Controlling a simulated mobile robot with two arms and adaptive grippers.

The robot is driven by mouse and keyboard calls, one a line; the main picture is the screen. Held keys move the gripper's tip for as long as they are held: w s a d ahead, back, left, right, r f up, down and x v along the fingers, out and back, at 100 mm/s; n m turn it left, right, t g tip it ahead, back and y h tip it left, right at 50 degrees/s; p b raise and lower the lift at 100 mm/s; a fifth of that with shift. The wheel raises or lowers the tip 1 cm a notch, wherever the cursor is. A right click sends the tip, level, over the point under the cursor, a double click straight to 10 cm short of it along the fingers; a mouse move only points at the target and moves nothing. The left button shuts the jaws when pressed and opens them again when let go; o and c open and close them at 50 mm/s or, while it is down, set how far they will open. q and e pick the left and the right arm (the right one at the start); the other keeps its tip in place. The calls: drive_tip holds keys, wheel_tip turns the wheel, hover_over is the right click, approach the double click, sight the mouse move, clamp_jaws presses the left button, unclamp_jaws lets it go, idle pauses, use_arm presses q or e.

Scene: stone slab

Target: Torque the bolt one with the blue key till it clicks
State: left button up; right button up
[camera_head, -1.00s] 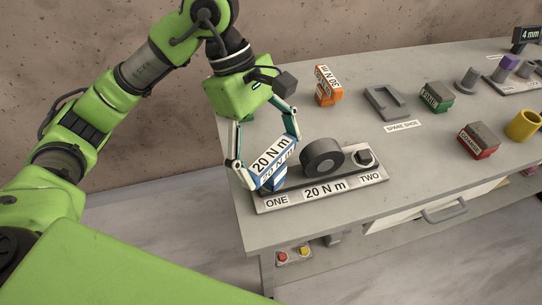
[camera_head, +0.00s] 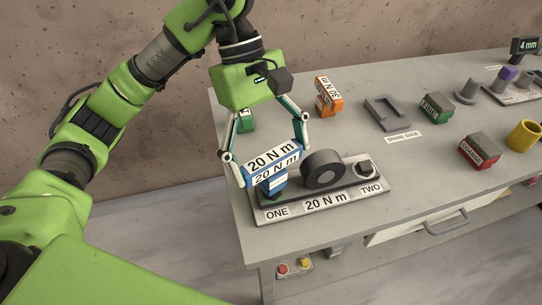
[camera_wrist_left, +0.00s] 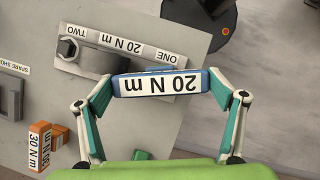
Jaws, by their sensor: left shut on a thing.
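The blue key (camera_head: 273,176), a block with white "20 N m" labels, stands over the ONE end of the grey fixture plate (camera_head: 325,203). My left gripper (camera_head: 269,166) is shut on its two ends. The left wrist view shows the key (camera_wrist_left: 160,84) spanning between the fingertips. Bolt one is hidden under the key, so I cannot tell how well the key sits on it. A dark piece shows just below the key. Bolt two (camera_head: 364,170) stands bare at the TWO end. My right gripper is not in view.
A dark cylinder (camera_head: 322,169) stands on the plate close to the key's right. Behind are an orange "30 N m" key (camera_head: 328,97) and a green block (camera_head: 246,121). The empty spare shoe (camera_head: 387,112), green block (camera_head: 436,107) and red block (camera_head: 479,152) are farther right.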

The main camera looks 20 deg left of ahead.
use_arm(q)
drive_tip(key=shift+r, duration=0.5)
drive_tip(key=shift+r+p, duration=1)
drive_tip(key=shift+r, duration=0.45)
drive_tip(key=shift+r+p, duration=0.55)
drive_tip(key=shift+r, duration=0.55)
drive_tip(key=shift+f, duration=0.1)
